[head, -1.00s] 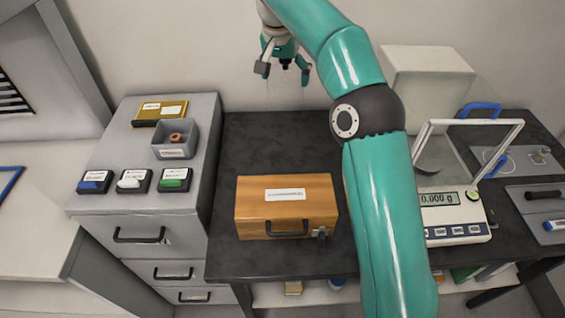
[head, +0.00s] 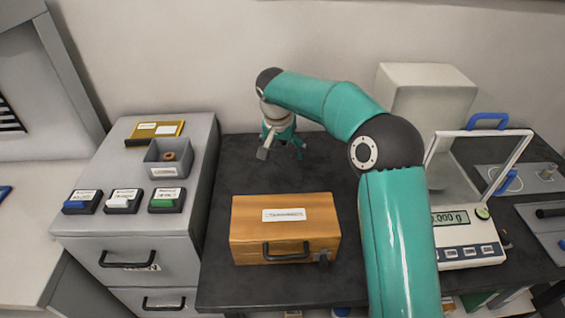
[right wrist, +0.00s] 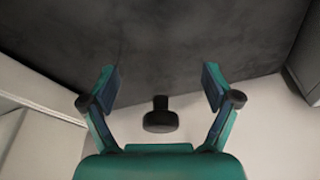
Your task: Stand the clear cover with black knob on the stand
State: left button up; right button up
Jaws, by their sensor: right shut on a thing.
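My right gripper (head: 284,151) is over the back of the black table, behind the wooden case. In the right wrist view its two fingers (right wrist: 162,87) stand wide apart, with a black knob (right wrist: 160,120) between them. The gripper is shut on the clear cover with the black knob. The cover's clear body is too transparent to make out, and I cannot see it in the head view. I cannot pick out the stand with certainty. My left gripper is not in view.
A wooden case (head: 285,229) lies on the black table (head: 222,250). A balance (head: 467,251) with a white frame stands at right, by a white box (head: 425,95). A grey cabinet (head: 120,222) at left bears a grey bin (head: 168,170). The table behind the case is clear.

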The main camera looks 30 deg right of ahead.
aim_at(281, 148)
jog(key=shift+f, duration=2.1)
jog(key=shift+f, duration=0.1)
jog(key=o, duration=0.9)
jog(key=v, duration=1)
jog(key=shift+a+r, duration=0.1)
jog(key=shift+r, duration=0.25)
jog(key=shift+v, duration=0.75)
